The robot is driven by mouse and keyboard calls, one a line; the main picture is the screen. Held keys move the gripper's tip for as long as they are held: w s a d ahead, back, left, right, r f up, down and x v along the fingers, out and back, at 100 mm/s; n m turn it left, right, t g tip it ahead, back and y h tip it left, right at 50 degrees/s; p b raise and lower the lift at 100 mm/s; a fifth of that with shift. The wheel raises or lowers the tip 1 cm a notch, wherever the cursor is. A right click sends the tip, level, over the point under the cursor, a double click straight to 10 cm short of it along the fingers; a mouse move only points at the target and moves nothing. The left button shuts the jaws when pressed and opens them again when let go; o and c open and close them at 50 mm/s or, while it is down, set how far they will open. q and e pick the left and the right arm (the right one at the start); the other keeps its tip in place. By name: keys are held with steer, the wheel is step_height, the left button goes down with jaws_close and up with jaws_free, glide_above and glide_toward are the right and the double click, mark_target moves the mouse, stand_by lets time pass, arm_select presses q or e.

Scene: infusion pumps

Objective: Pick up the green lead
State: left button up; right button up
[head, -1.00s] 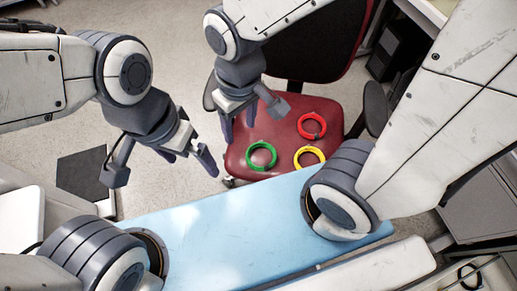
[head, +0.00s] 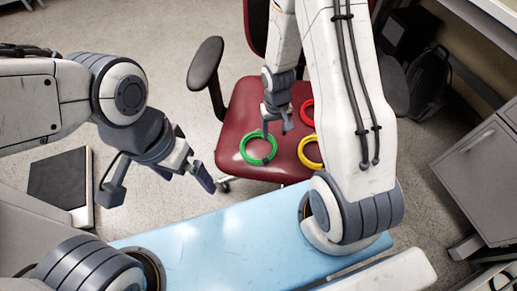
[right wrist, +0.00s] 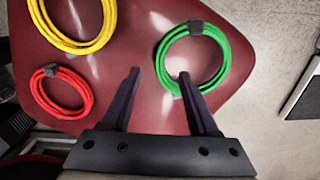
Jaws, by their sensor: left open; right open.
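The green lead (head: 243,150) is a coiled ring lying on the red chair seat (head: 231,126). My right gripper (head: 277,122) is open and empty above the seat, at the lead's far right side in the head view. In the right wrist view the green lead (right wrist: 226,55) is ahead of my fingers, slightly right. The right fingertip overlaps the inside of the ring, and the ring's left edge shows between the two fingertips (right wrist: 159,75). Whether they touch it, I cannot tell. My left gripper (head: 158,182) is open and empty over the floor on the left.
A red lead (right wrist: 61,110) and a yellow lead (right wrist: 72,48) lie on the same seat; my right arm partly covers both in the head view. A chair armrest (head: 205,62) stands left of the seat. A light-blue surface (head: 225,240) is nearer me.

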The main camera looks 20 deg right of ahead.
mark_target(273, 141)
step_height(273, 141, down, 6)
steer(key=shift+w+r+b, duration=0.15)
steer(key=shift+r+b, duration=0.05)
steer(key=shift+b, duration=1.05)
steer(key=shift+r, duration=0.1)
jaws_close()
